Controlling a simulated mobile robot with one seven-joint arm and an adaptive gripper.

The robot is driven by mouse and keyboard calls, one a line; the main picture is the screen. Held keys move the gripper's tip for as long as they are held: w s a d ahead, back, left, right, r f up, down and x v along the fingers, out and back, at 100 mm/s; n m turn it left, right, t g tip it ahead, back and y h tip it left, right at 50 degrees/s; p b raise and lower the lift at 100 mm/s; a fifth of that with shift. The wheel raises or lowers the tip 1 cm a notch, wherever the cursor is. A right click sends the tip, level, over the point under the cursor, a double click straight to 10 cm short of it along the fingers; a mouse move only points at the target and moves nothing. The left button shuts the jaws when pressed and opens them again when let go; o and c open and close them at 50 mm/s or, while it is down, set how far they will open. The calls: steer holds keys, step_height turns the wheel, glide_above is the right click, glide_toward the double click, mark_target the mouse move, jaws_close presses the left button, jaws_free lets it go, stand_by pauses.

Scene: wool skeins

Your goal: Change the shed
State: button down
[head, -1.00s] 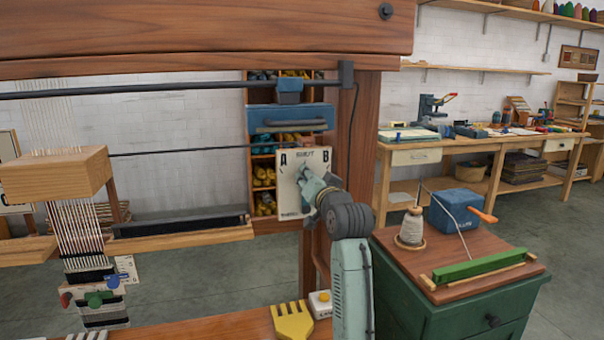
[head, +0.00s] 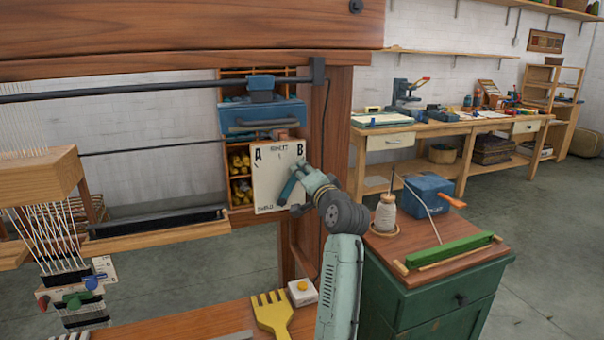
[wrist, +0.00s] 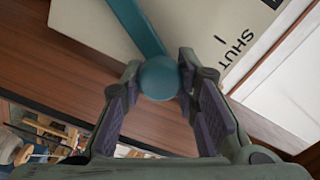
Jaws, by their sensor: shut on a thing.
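A cream panel (head: 268,190) marked A, B and SHUT hangs on the right side of the wooden loom frame (head: 337,130). It carries a teal lever (head: 288,189) that slants down across its right part. In the wrist view the lever (wrist: 130,25) ends in a round teal knob (wrist: 160,78). My gripper (head: 298,192) is shut on this knob, with one finger on each side. My fingers hide part of the lever and panel in the head view. White warp threads (head: 45,235) with dark weaving below show at the far left.
A green cabinet (head: 440,310) to the right bears a thread cone (head: 386,212), a blue box (head: 428,197) and a green bar (head: 450,250).

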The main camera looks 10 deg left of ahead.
stand_by(0.3)
steer(key=c, duration=1.2)
jaws_free()
steer(key=shift+c, duration=0.2)
steer(key=v, duration=1.2)
